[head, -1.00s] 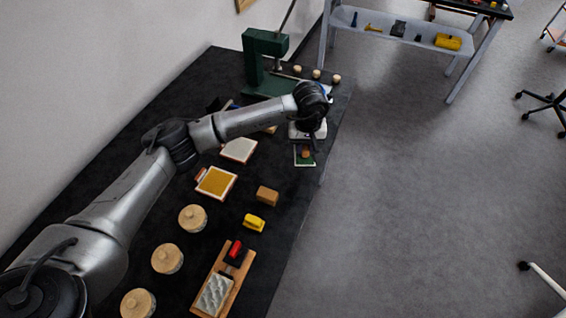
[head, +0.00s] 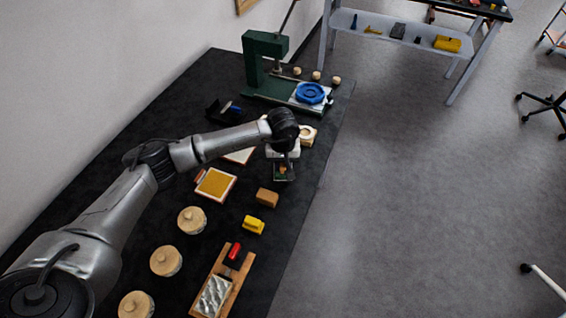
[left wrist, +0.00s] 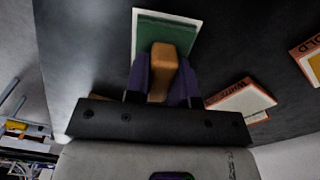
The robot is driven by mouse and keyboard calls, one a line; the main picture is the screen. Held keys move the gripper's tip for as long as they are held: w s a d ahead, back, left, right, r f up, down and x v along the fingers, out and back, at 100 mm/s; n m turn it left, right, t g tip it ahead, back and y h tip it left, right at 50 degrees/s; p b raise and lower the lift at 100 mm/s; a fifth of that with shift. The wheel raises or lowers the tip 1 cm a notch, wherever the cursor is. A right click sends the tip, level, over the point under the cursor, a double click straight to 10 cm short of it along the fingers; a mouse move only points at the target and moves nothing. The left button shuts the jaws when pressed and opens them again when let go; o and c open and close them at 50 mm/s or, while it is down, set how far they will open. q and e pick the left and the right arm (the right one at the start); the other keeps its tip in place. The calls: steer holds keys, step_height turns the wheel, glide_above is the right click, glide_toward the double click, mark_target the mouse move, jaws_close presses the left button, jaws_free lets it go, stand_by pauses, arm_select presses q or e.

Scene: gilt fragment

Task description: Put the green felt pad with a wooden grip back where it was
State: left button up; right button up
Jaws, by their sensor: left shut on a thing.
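My left gripper (head: 284,158) is shut on the wooden grip (left wrist: 165,68) of the green felt pad (head: 284,174). In the left wrist view the two fingers lie on either side of the grip. The green pad (left wrist: 165,32) shows beyond them with a pale edge. I cannot tell whether that edge is part of the pad or lies under it, nor whether the pad touches the table. My right gripper is not in view.
A green press (head: 265,62) with a blue round piece (head: 309,93) stands at the far end of the black table. A gold-faced box (head: 215,184), a brown block (head: 267,197), a yellow object (head: 253,223) and a wooden tray (head: 232,291) lie nearer. A pale wooden piece (head: 307,134) lies behind my gripper.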

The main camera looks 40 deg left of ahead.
arm_select(q)
steer(key=shift+w, duration=0.1)
steer(key=shift+f, duration=0.15)
steer(key=o, duration=0.8)
steer(key=shift+o, duration=0.2)
steer(key=shift+r, duration=0.45)
step_height(320, 180, up, 12)
steer(key=p, duration=0.1)
steer(key=shift+f, duration=0.25)
